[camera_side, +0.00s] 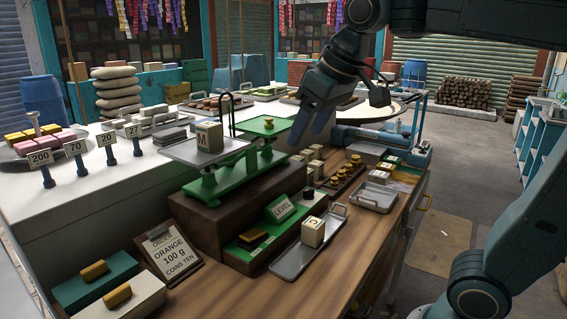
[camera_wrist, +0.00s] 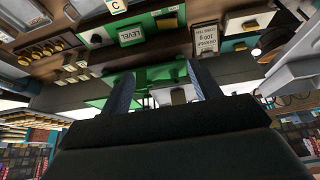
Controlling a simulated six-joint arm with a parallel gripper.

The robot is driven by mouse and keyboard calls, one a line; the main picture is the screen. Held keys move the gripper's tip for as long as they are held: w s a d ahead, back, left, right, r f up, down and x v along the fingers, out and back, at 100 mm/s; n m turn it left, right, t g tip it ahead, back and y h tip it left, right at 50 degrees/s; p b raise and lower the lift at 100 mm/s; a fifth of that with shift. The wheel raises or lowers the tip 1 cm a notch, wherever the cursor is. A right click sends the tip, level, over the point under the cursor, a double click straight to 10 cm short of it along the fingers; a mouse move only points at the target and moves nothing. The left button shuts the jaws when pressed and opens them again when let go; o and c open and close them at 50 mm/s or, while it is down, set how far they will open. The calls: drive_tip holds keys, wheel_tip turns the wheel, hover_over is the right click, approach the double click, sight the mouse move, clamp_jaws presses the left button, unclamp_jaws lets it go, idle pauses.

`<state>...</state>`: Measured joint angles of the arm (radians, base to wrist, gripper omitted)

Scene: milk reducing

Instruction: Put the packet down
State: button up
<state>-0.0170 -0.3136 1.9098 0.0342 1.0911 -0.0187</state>
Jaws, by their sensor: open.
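A cream packet marked M (camera_side: 209,137) stands upright on the left grey pan (camera_side: 180,150) of a green balance scale (camera_side: 230,178). A second cream packet with a letter on it (camera_side: 313,231) stands on a metal tray (camera_side: 290,262) at the front; in the wrist view it shows at the top edge with a C (camera_wrist: 117,5). The right green pan (camera_side: 280,122) holds a small gold piece (camera_side: 268,122). My gripper (camera_side: 311,128) is open and empty, above and right of that pan; its two fingers also show in the wrist view (camera_wrist: 160,74).
An order board (camera_side: 168,250) reads orange, 100 g, coins ten. A green LEVEL box (camera_side: 281,208) sits before the scale. Several small cream blocks (camera_side: 313,160), a rack of brass weights (camera_side: 343,178) and an empty metal tray (camera_side: 374,197) stand at the right.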

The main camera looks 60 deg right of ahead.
drive_tip(key=s+f, duration=1.1)
drive_tip(key=s, duration=0.2)
drive_tip(key=shift+s+f, duration=0.25)
drive_tip(key=shift+s, duration=0.15)
drive_tip(key=shift+o, duration=0.5)
drive_tip(key=shift+w+r, duration=0.1)
idle(1.6)
drive_tip(key=w+d+r, duration=0.1)
drive_tip(key=w+r, duration=1.3)
drive_tip(key=w, duration=0.1)
drive_tip(key=w+a+r, duration=0.1)
drive_tip(key=w+r, duration=0.1)
drive_tip(key=w, duration=0.6)
drive_tip(key=w+a+r, duration=0.1)
drive_tip(key=w+r, duration=0.2)
drive_tip(key=w, duration=0.6)
drive_tip(key=shift+a+g, duration=0.35)
drive_tip(key=shift+g, duration=0.05)
drive_tip(key=shift+w+d+f, duration=0.1)
drive_tip(key=shift+w, duration=0.05)
